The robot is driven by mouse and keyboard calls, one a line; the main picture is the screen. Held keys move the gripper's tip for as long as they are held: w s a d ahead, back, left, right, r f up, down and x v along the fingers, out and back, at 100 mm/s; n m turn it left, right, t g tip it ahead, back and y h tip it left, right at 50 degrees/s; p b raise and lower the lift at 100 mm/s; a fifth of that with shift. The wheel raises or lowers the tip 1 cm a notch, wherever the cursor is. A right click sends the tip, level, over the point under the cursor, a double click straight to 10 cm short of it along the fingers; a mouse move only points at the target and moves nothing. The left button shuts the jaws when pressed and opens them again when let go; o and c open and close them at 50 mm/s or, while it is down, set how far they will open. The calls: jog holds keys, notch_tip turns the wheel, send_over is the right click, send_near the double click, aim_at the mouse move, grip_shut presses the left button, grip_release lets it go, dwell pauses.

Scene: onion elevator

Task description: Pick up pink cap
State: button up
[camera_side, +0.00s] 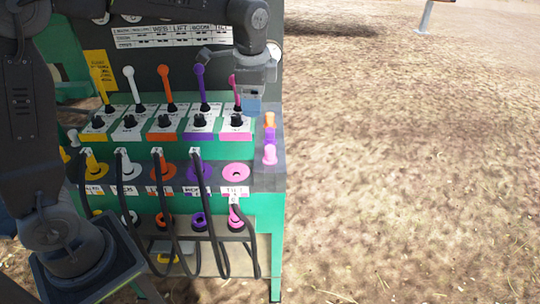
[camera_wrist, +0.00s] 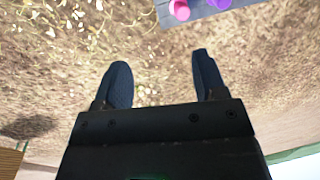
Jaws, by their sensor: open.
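The pink cap (camera_side: 270,154) stands on the grey ledge at the right end of the green control panel, in front of a purple cap (camera_side: 270,136) and an orange cap (camera_side: 269,119). In the wrist view the pink cap (camera_wrist: 180,10) is at the top edge, beside the purple cap (camera_wrist: 220,3). My gripper (camera_side: 252,106) is above and behind the caps in the side view, near the pink lever. In the wrist view its two dark fingers (camera_wrist: 157,78) are spread apart with only ground between them.
The pink lever (camera_side: 236,92) and purple lever (camera_side: 201,86) stand close to my gripper. Black cables with plugs hang across the panel's front (camera_side: 180,176). Open dry ground (camera_side: 410,170) lies to the right of the panel.

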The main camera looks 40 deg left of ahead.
aim_at(270, 147)
jog(key=w+f+m, duration=0.1)
jog(key=w+f, duration=0.1)
jog(key=f, duration=0.3)
jog(key=w+f+m+g, duration=0.1)
jog(key=w+f, duration=0.1)
jog(key=f, duration=0.3)
jog(key=w+a+f+m, duration=0.1)
jog(key=w+f, duration=0.2)
jog(key=f, duration=0.2)
jog(key=shift+f+m+g+y, duration=0.25)
jog(key=shift+m+g+y, duration=0.05)
jog(key=shift+m+g, duration=0.1)
jog(key=shift+a+f, duration=0.2)
jog(key=shift+f, duration=0.7)
jog(key=shift+a+f, duration=0.25)
jog(key=shift+f, duration=0.6)
jog(key=shift+a+f, duration=0.2)
jog(key=shift+f, duration=0.7)
jog(key=c, duration=0.9)
jog(key=shift+r, duration=0.1)
